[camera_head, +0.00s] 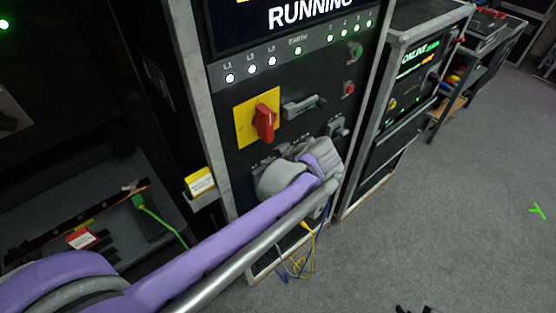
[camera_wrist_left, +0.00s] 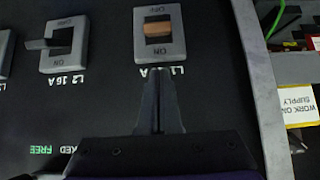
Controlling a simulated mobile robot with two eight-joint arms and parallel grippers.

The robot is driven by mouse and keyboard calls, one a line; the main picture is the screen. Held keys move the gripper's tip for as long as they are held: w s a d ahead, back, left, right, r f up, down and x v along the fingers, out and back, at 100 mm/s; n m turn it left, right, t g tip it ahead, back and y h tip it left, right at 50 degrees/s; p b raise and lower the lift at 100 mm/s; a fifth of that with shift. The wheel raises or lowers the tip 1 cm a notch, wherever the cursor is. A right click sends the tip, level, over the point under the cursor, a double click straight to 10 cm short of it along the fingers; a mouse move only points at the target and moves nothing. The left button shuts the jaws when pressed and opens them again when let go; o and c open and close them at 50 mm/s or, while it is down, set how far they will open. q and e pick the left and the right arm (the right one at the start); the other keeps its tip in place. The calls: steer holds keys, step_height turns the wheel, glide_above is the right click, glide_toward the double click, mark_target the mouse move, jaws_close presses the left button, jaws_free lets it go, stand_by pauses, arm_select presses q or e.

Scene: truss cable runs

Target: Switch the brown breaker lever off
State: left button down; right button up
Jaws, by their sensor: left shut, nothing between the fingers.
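The brown breaker lever (camera_wrist_left: 159,31) sits in a grey breaker frame marked L1 on the black panel, in the left wrist view, which shows the panel upside down. The frame has OFF and ON marks; I cannot tell for sure which way the lever is set. My left gripper (camera_wrist_left: 157,78) is shut and empty. Its fingertips show just below the L1 frame in that view, over the L1 label. I cannot tell whether they touch the panel. In the head view my left arm hides the brown lever.
A neighbouring breaker marked L2 (camera_wrist_left: 63,45) has a grey lever. The panel also has a red rotary switch (camera_head: 264,122) on a yellow plate and a grey handle (camera_head: 303,106). Grey floor (camera_head: 440,230) is open at right.

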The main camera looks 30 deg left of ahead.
arm_select(q)
steer(key=shift+s+d+f, duration=0.2)
steer(key=shift+d+f, duration=0.3)
steer(key=shift+f, duration=0.25)
steer(key=shift+s+d+f, duration=0.15)
steer(key=shift+d+f, duration=0.3)
steer(key=shift+f, duration=0.25)
steer(key=shift+d+f, duration=0.1)
steer(key=shift+s+d+t+y+b, duration=0.1)
steer(key=shift+t+y+b, duration=0.2)
steer(key=shift+b, duration=0.2)
steer(key=shift+d+f+y+b, duration=0.15)
steer(key=shift+f+y+b, duration=0.1)
steer(key=shift+y+b, duration=0.05)
